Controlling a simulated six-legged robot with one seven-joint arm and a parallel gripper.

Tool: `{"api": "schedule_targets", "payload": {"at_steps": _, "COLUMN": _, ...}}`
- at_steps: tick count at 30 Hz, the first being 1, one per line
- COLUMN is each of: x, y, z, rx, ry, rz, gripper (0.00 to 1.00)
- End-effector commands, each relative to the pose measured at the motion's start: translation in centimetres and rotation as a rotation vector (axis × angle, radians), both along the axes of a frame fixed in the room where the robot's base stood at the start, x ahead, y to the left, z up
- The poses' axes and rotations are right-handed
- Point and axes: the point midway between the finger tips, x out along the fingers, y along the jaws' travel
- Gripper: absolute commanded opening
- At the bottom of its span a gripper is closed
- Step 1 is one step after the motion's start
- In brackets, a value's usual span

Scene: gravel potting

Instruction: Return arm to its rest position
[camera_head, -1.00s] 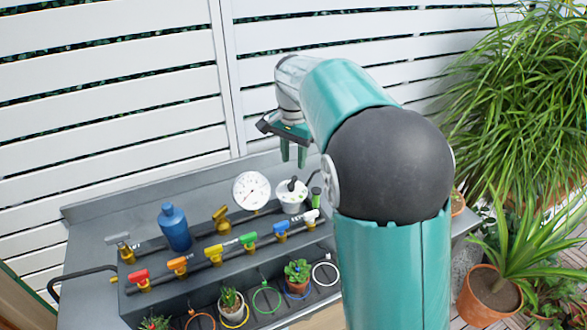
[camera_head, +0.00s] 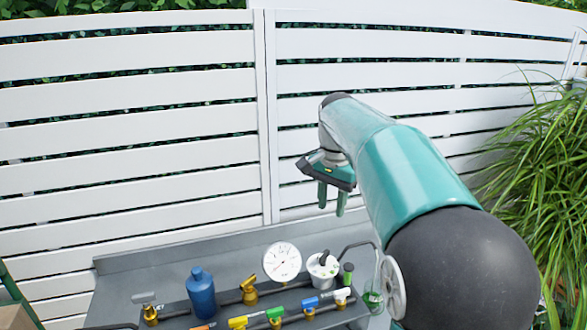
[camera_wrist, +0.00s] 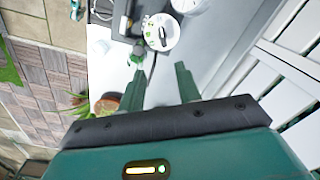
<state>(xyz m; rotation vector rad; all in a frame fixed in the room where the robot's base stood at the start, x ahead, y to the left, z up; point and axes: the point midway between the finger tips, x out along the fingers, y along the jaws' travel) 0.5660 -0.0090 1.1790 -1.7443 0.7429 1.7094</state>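My gripper (camera_head: 332,197) hangs above the back of the grey bench (camera_head: 125,270), in front of the white slatted fence, with its two green fingers pointing down. The fingers are apart with nothing between them. They also show in the wrist view (camera_wrist: 160,82), spread and empty over the bench top. My arm reaches in from the lower right of the head view, its upper link raised.
On the bench stand a blue bottle (camera_head: 201,295), a white round gauge (camera_head: 282,262), a white round device (camera_head: 322,268) and a row of coloured valves (camera_head: 275,315). A white slatted fence (camera_head: 130,150) rises behind. A bushy plant (camera_head: 530,180) stands at the right.

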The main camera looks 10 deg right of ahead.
Motion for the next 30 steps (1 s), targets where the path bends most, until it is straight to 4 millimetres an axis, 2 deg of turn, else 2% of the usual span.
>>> {"api": "schedule_targets", "payload": {"at_steps": 6, "x": -5.3, "y": -0.3, "z": 1.4, "rx": 0.014, "ry": -0.088, "rz": 0.138, "gripper": 0.34}}
{"api": "schedule_targets", "payload": {"at_steps": 14, "x": -12.0, "y": -0.2, "z": 1.3, "rx": -0.005, "ry": -0.201, "rz": 0.326, "gripper": 0.34}}
{"api": "schedule_targets", "payload": {"at_steps": 23, "x": -19.8, "y": 0.4, "z": -1.1, "rx": -0.073, "ry": -0.323, "rz": 0.547, "gripper": 0.34}}
{"api": "schedule_targets", "payload": {"at_steps": 30, "x": -25.2, "y": 0.7, "z": -4.6, "rx": -0.161, "ry": -0.407, "rz": 0.714, "gripper": 0.34}}
